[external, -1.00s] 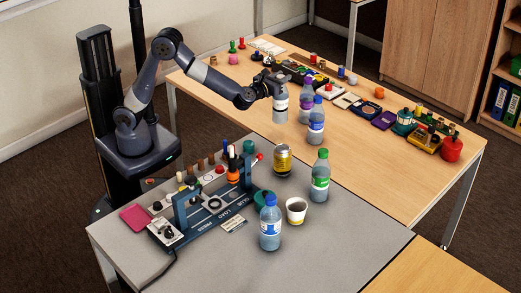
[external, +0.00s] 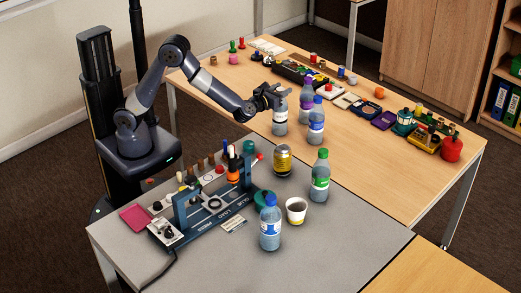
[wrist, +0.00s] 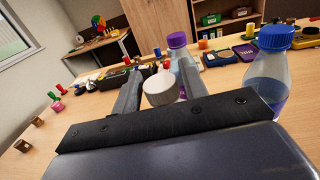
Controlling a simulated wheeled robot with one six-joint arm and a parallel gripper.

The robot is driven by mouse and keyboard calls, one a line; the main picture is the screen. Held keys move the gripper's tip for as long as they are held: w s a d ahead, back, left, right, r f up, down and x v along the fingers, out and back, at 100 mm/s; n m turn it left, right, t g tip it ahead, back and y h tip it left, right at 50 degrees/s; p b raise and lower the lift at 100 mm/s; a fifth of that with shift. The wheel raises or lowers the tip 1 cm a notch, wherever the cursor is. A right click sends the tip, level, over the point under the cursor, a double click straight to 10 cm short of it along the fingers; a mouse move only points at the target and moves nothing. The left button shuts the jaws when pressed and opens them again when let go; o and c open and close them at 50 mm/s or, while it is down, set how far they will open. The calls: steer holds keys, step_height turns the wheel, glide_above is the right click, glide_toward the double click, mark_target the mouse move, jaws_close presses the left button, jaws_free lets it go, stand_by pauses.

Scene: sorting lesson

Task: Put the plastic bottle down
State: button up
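The plastic bottle (external: 280,121) is clear with a pale label and stands upright at the near part of the wooden table. Its base is at or very close to the tabletop; I cannot tell whether it touches. My gripper (external: 273,96) is around its upper part and looks shut on it. In the wrist view, its whitish cap (wrist: 161,88) shows between the two fingers of my gripper (wrist: 162,82). The rest of the bottle is hidden there.
A blue-capped bottle (external: 316,128) and a purple-capped bottle (external: 306,100) stand close on the right. Several small items line the back of the wooden table (external: 350,160). The grey table in front holds a green-capped bottle (external: 320,182), a can (external: 283,160) and a cup (external: 296,211).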

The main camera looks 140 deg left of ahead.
steer(key=shift+o, duration=1)
steer(key=shift+r, duration=0.15)
steer(key=d, duration=1.2)
steer(key=shift+w, duration=0.45)
steer(key=shift+o, duration=0.3)
